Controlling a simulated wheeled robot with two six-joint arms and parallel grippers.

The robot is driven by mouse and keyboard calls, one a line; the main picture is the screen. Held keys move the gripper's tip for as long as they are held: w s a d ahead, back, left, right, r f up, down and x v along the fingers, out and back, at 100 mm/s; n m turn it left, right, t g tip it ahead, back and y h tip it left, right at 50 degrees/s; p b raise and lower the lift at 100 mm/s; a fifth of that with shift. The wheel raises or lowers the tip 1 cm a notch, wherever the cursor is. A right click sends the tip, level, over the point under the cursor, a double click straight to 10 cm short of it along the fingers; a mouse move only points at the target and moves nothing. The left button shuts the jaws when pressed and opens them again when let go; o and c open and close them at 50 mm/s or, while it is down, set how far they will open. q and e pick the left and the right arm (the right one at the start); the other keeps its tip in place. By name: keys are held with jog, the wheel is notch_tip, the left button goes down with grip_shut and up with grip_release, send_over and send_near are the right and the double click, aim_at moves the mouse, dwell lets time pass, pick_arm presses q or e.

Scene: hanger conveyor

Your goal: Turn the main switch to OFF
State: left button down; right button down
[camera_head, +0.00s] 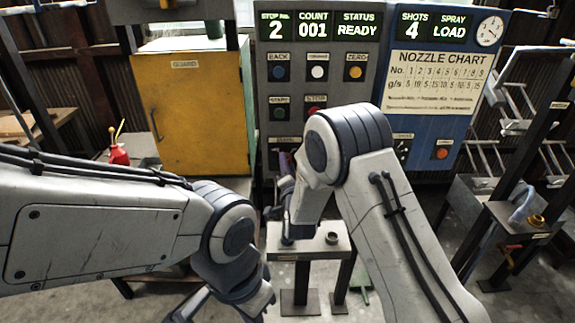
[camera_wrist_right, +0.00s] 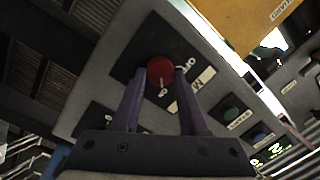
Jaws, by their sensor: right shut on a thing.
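The main switch is a red round knob (camera_wrist_right: 160,69) on a dark square plate of the grey panel, in the right wrist view. A pale mark shows on its lower side. My right gripper (camera_wrist_right: 161,84) is shut on the knob, one finger on each side. In the head view my right gripper (camera_head: 284,164) is at the low part of the grey control panel (camera_head: 345,75), and the knob is hidden there. My left gripper (camera_head: 222,308) is low at the bottom edge, partly cut off, away from the panel.
Several push buttons, with a red stop button (camera_head: 316,101) among them, sit above my right gripper. A yellow guard cabinet (camera_head: 190,110) stands left of the panel. A small metal stand (camera_head: 288,250) is below my right forearm. Hanger racks (camera_head: 520,110) are at the right.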

jog(key=shift+f, duration=0.1)
jog(key=n+b, duration=0.1)
jog(key=n, duration=0.4)
jog(key=n+h+b, duration=0.1)
jog(key=n+b, duration=0.1)
jog(key=n, duration=0.4)
jog(key=n+g+b, duration=0.1)
jog(key=n, duration=0.4)
jog(key=shift+a+n+h, duration=0.3)
jog(key=shift+n, duration=0.1)
dwell(0.5)
jog(key=shift+c, duration=2.2)
grip_release()
jog(key=shift+r, duration=0.2)
